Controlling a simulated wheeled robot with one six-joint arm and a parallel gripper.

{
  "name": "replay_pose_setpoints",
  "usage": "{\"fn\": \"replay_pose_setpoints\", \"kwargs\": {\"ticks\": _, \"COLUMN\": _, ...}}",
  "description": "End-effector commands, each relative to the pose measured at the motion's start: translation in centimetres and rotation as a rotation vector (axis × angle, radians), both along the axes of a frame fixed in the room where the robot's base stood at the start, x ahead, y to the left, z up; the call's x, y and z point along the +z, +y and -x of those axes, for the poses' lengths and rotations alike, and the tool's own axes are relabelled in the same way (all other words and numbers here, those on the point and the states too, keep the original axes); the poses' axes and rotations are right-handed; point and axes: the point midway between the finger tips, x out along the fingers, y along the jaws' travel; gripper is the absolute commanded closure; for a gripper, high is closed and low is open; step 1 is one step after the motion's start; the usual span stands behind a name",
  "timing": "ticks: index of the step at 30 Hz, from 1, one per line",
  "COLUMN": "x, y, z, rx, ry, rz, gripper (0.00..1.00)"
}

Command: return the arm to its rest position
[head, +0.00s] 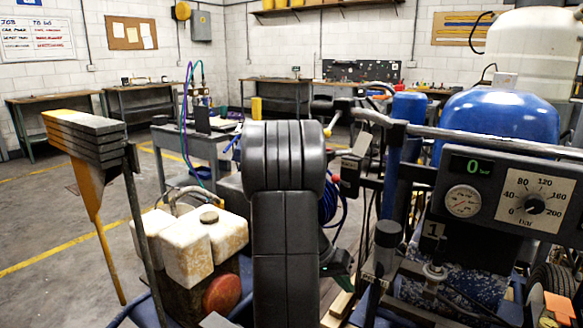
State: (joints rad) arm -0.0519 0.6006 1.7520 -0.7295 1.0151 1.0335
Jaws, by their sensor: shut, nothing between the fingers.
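My arm (285,215) stands upright in the middle of the head view, a thick dark grey link with a ribbed, rounded top. My gripper cannot be made out; the arm link hides what lies behind it. A dark piece with a green edge (340,283) shows just right of the link, but I cannot tell what it is. The line striper surrounds the arm, with a control box (517,207) at the right. Its display reads 0, and it carries a round gauge and a dial marked in bar.
White stained containers (190,258) sit close left of the arm. A post with a dark and yellow stacked head (88,133) stands further left. A metal handlebar (470,138) and a blue tank (497,120) are at the right. A grey bench (190,143) stands behind. Floor is open at left.

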Motion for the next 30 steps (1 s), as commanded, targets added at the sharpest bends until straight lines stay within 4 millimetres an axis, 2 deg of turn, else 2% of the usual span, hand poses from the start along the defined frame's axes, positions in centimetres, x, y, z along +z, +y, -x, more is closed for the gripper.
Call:
{"fn": "replay_pose_setpoints", "kwargs": {"ticks": 1, "x": 1.0, "y": -0.1, "z": 0.0, "rx": 0.0, "ry": -0.021, "rz": -0.028, "gripper": 1.0}}
{"fn": "replay_pose_setpoints", "kwargs": {"ticks": 9, "x": 2.2, "y": -0.3, "z": 0.2, "rx": -0.003, "ry": -0.112, "rz": -0.165, "gripper": 1.0}}
{"fn": "replay_pose_setpoints", "kwargs": {"ticks": 30, "x": 4.2, "y": -1.0, "z": 0.7, "rx": -0.003, "ry": -0.279, "rz": -0.411, "gripper": 1.0}}
